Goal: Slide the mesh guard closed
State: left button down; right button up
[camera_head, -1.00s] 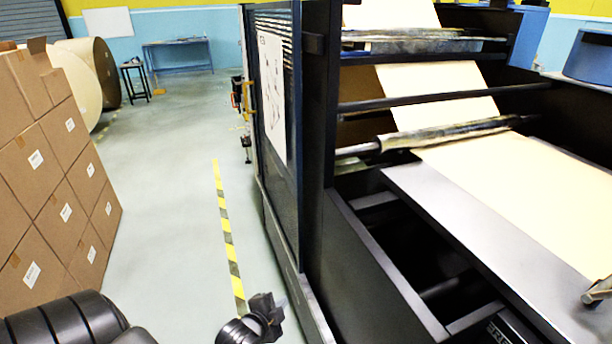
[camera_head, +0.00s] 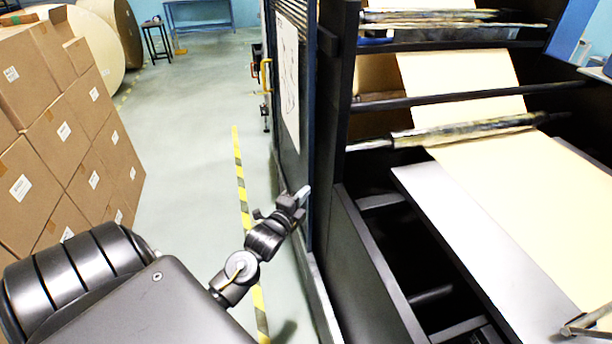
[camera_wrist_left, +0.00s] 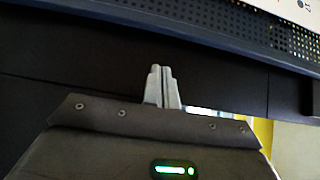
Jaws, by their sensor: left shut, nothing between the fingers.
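The mesh guard (camera_head: 303,150) is a dark upright panel on the left side of the black machine, carrying a white sign (camera_head: 288,75). In the left wrist view its perforated mesh (camera_wrist_left: 190,12) shows along the top, above a dark frame bar. My left gripper (camera_head: 304,194) is shut and empty, at the guard's lower near edge. In the left wrist view its fingertips (camera_wrist_left: 161,70) are together and point at the dark bar below the mesh. I cannot tell whether they touch it.
Stacked cardboard boxes (camera_head: 75,140) stand at the left. A yellow-black floor stripe (camera_head: 243,190) runs beside the machine, with clear floor around it. Kraft paper (camera_head: 520,190) runs over rollers (camera_head: 470,130) inside the open machine frame. A yellow handle (camera_head: 264,75) shows beyond the sign.

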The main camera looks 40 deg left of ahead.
aim_at(298, 146)
pick_arm(q)
jog(key=shift+w+a+p, duration=0.3)
jog(key=shift+w+a, duration=0.35)
jog(key=shift+w, duration=0.3)
jog(key=shift+w+a+p, duration=0.3)
jog(key=shift+w+a, duration=0.4)
jog(key=shift+w, duration=0.3)
jog(key=shift+w+a+p, duration=0.3)
jog(key=shift+w+a, duration=0.35)
jog(key=shift+w, duration=0.3)
jog(key=w+a+b, duration=0.2)
jog(key=a, duration=0.2)
jog(key=w+a+b, duration=0.5)
jog(key=w+a, duration=0.1)
jog(key=a, duration=0.1)
jog(key=shift+w+a+f, duration=0.1)
jog(key=shift+a+f, duration=0.05)
jog(key=shift+a, duration=0.15)
jog(key=shift+a+r, duration=0.2)
jog(key=shift+r, duration=0.25)
